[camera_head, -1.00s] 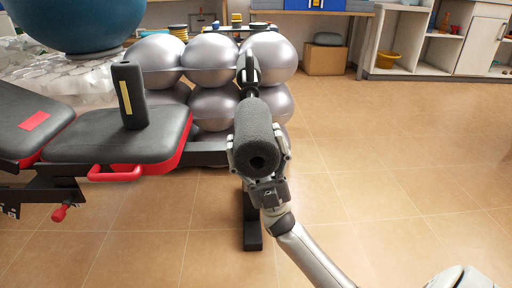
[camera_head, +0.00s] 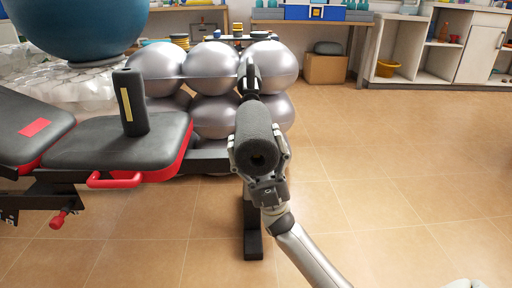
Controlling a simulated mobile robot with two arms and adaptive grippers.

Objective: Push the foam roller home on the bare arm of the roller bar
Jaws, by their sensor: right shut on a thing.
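The dark grey foam roller (camera_head: 255,136) is in the middle of the head view. Its near end, with a dark centre hole, faces me. My right gripper (camera_head: 260,166) is shut on it, with fingers at both sides and the palm below. The roller bar (camera_head: 251,80) shows just beyond the roller's far end, and the roller lies roughly in line with it. The roller hides the bar's arm, so I cannot tell how far it sits on it. No arm end sticks out of the near hole. My left gripper is not in view.
The padded bench (camera_head: 85,150) with red trim is at left; a dark upright block (camera_head: 131,103) with a yellow strip stands on it. Silver balls (camera_head: 212,66) are stacked behind. A black foot (camera_head: 253,240) stands below the roller. The tiled floor (camera_head: 400,180) at right is clear.

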